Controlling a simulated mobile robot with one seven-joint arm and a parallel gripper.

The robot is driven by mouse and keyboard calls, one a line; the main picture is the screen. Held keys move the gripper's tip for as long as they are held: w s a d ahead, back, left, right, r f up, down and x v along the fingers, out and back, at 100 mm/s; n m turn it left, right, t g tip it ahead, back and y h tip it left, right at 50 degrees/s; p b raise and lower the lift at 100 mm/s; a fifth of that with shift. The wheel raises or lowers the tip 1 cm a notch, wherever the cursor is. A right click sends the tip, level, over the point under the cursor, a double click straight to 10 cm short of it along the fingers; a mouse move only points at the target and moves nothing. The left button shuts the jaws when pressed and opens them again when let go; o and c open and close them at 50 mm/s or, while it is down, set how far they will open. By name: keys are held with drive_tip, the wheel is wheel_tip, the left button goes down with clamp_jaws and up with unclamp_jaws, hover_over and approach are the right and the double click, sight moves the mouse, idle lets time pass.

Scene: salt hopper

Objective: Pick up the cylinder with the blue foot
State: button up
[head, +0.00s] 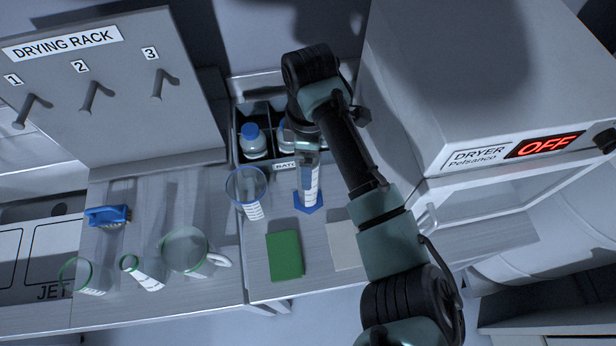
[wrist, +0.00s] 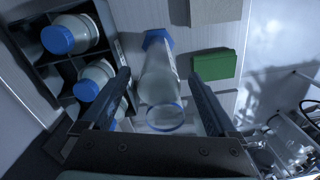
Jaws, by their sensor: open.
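The cylinder with the blue foot (head: 311,184) is a clear graduated cylinder with white markings, standing on the grey bench with its hexagonal blue foot on the surface. In the wrist view the cylinder (wrist: 158,82) shows between my two fingers, its open rim towards the palm and its foot beyond the fingertips. My gripper (wrist: 160,78) is open, one finger on each side of the cylinder with visible gaps. In the head view my wrist is over the cylinder's upper end and hides its top. I see no clear contact.
A blue-rimmed beaker (head: 248,190) stands close to the cylinder's left. A divided crate (head: 238,150) with blue-capped bottles is behind. A green pad (head: 285,256) lies in front. The dryer (head: 480,110) is at right, the drying rack (head: 110,90) at left, with green-rimmed vessels (head: 185,248) below.

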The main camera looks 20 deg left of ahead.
drive_tip(key=shift+f+p, duration=0.3)
drive_tip(key=shift+f, duration=1.3)
drive_tip(key=shift+a, duration=0.1)
clamp_jaws()
